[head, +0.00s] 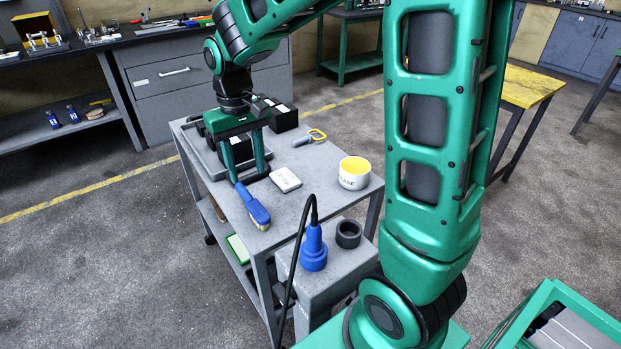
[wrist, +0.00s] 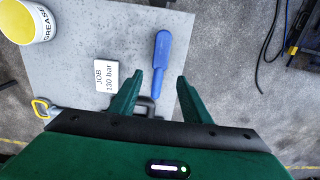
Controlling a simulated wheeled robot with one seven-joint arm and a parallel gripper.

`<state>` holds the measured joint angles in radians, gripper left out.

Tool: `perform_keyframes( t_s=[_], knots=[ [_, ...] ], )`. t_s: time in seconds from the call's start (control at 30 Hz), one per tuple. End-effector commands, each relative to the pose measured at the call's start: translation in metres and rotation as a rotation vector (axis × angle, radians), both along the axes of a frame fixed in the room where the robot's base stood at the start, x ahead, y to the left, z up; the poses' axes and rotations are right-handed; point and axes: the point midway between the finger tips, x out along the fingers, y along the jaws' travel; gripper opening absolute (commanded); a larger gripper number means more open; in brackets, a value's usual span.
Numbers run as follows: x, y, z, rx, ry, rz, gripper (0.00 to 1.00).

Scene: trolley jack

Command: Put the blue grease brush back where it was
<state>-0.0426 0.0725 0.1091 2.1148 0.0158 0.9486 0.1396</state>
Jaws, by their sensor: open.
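The blue grease brush (head: 252,204) lies on the grey trolley top (head: 314,190) near its left edge, pale bristles showing at its wider end. In the wrist view the brush (wrist: 162,58) has its narrow handle end toward my gripper and its wide end away. My gripper (head: 248,177) points down over the trolley, just behind the handle end; in the wrist view its fingertips (wrist: 171,75) are apart, with nothing held. The handle end is close to the left fingertip; I cannot tell whether they touch.
A white job card (head: 285,179) lies right of my gripper. A grease tub (head: 354,175) stands at the trolley's right corner, and a yellow-handled tool (head: 311,137) lies behind. A grey tray (head: 208,150) and a black box (head: 283,117) are at the back. A corded blue tool (head: 313,249) stands in front.

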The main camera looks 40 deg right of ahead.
Motion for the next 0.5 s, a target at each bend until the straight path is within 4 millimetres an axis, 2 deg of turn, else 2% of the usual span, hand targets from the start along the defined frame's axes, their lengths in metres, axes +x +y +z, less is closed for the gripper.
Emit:
perform_keyframes(
  t_s=[0.13,0.27,0.4,0.5],
  knots=[
    [-0.008,-0.012,0.003,-0.006,-0.002,-0.023,0.43],
    [-0.038,-0.052,0.015,-0.026,-0.009,-0.102,0.43],
    [-0.097,-0.107,0.026,-0.042,-0.011,-0.236,0.43],
    [-0.145,-0.138,0.029,-0.041,-0.010,-0.332,0.43]
  ],
)
